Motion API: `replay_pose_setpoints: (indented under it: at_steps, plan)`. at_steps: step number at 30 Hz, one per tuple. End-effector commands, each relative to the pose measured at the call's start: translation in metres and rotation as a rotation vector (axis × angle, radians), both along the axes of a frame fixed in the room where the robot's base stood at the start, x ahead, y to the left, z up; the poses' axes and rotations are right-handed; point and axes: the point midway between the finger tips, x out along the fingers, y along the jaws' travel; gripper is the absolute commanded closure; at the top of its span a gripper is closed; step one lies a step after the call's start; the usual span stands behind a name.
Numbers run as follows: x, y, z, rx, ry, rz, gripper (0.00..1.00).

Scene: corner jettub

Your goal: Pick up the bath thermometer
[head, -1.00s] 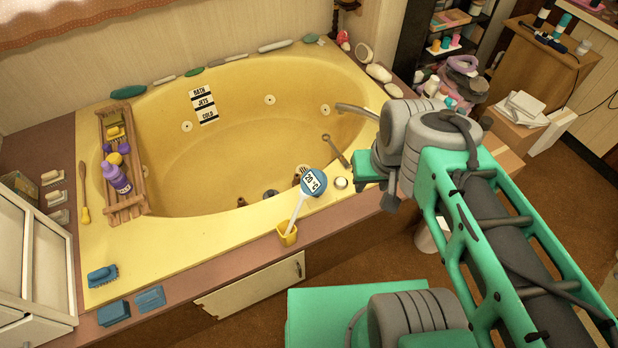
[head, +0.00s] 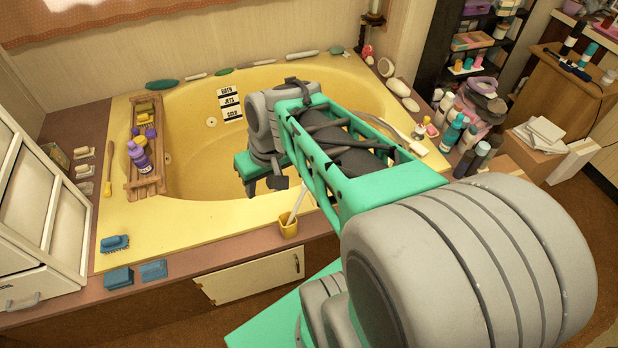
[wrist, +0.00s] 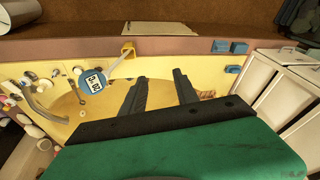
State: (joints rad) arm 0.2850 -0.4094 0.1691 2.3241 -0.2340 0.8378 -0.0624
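The bath thermometer has a round blue head with a "20 °C" label in the wrist view (wrist: 92,81) and a white stick, seen in the head view (head: 298,206). Its stick stands tilted in a small yellow cup (head: 288,226) on the tub's front rim; the cup also shows in the wrist view (wrist: 128,51). In the head view my arm hides the blue head. My gripper (wrist: 160,78) is open and empty over the tub, with the thermometer to the left of its fingers in the wrist view.
The yellow tub (head: 190,215) lies below my gripper. A wooden rack (head: 148,186) with a purple bottle (head: 138,158) spans its left side. Blue sponges (head: 118,278) lie at the front left. Bottles (head: 452,132) crowd the right corner.

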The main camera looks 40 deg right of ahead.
Motion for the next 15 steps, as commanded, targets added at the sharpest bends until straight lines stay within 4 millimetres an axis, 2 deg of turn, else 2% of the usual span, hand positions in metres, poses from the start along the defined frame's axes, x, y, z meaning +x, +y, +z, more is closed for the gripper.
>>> replay_pose_setpoints:
  at_steps: [1, 3, 7, 9, 12, 15]
  plan:
    - [0.010, -0.026, -0.018, 0.058, 0.023, -0.038, 0.64]
    - [0.023, -0.060, -0.041, 0.158, 0.013, -0.075, 0.64]
    - [0.027, -0.131, -0.082, 0.364, -0.079, -0.167, 0.64]
    - [0.018, -0.169, -0.102, 0.471, -0.171, -0.232, 0.64]
    - [-0.004, -0.214, -0.122, 0.591, -0.330, -0.322, 0.64]
    - [-0.026, -0.245, -0.132, 0.657, -0.473, -0.394, 0.64]
